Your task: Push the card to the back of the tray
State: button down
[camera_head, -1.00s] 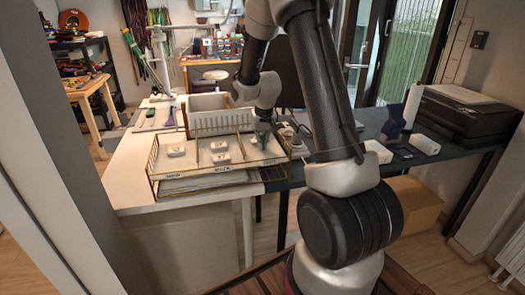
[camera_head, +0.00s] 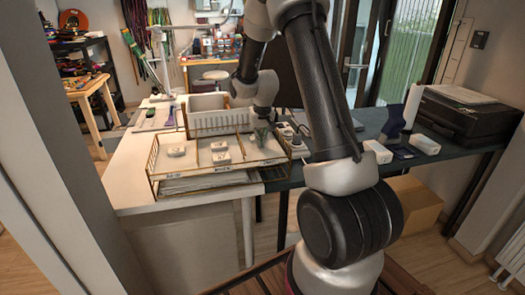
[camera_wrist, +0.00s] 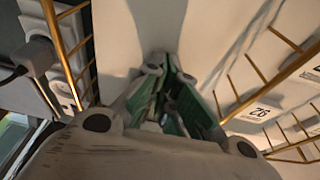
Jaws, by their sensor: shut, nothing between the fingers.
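The tray (camera_head: 152,160) is a brass wire-framed, white-floored tray at the front of the white worktop, divided by wires into side-by-side compartments. My gripper (camera_head: 262,136) is over its right end. In the wrist view the green-lined fingers of my gripper (camera_wrist: 172,90) are together and empty, pointing into a pale compartment between brass wires. I cannot make out the card for certain; a pale flat surface lies beyond the fingertips, but its edges do not show clearly. Whether the fingers touch anything is unclear.
Small white blocks (camera_head: 221,158) sit in the left and middle compartments. A white bin (camera_head: 208,102) in a wire rack stands behind the tray. In the wrist view, brass wires (camera_wrist: 258,72) run close on both sides of the fingers.

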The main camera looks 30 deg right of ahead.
jog(key=shift+w+d, duration=0.3)
jog(key=shift+w, duration=0.65)
jog(key=shift+w+d, duration=0.25)
jog(key=shift+w, duration=0.7)
jog(key=shift+r, duration=0.1)
jog(key=shift+s+a+r, duration=0.15)
jog(key=shift+s+r, duration=0.35)
jog(key=shift+r, duration=0.3)
jog(key=shift+s+a+r, duration=0.1)
jog(key=shift+s+r, duration=0.4)
jog(key=shift+r, duration=0.3)
jog(key=shift+s+a+r, duration=0.15)
jog(key=shift+s+r, duration=0.35)
jog(key=shift+r, duration=0.3)
